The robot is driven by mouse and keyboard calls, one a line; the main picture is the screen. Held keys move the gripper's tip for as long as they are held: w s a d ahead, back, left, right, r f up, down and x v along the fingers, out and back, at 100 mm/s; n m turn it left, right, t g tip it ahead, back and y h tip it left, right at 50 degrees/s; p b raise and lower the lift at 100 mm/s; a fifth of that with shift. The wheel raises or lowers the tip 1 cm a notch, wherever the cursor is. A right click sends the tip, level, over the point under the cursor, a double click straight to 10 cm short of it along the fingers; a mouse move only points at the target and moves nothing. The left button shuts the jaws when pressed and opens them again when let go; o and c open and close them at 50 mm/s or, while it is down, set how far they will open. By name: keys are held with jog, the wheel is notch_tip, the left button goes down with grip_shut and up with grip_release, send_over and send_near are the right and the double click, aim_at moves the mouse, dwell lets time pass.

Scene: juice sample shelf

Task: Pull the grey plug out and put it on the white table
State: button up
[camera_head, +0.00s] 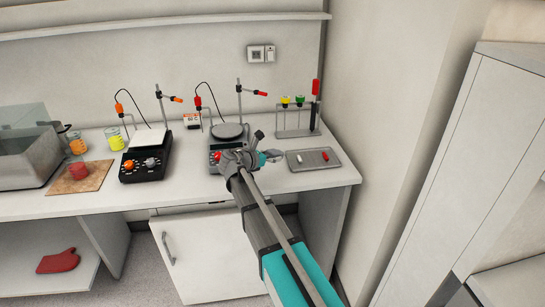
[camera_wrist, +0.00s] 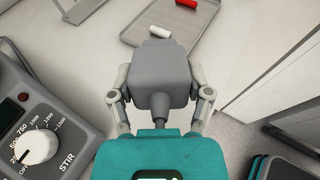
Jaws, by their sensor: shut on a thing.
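The grey plug (camera_wrist: 160,72) is a blocky grey body with a narrow neck, between the fingers of my gripper (camera_wrist: 161,98) in the wrist view. My gripper is shut on it. In the head view my gripper (camera_head: 262,155) is over the front right part of the white table (camera_head: 338,175), between the right stirrer and the tray. The plug is hard to make out there. The wall socket (camera_head: 261,53) is far behind, apart from my gripper. The table also shows beneath in the wrist view (camera_wrist: 85,48). The exact gap from plug to table cannot be told.
A grey tray (camera_wrist: 137,30) with a white piece and a red piece lies just beyond the plug. A stirrer (camera_wrist: 25,95) with a dial stands close on the left. A tube rack (camera_head: 295,134) stands behind the tray. Bare table lies between stirrer and tray.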

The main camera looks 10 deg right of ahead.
aim_at(272, 177)
jog(key=shift+f+b, duration=2.95)
jog(key=shift+f, duration=0.2)
jog(key=o, duration=1.3)
jog(key=shift+o, duration=0.2)
jog(key=shift+r, duration=0.15)
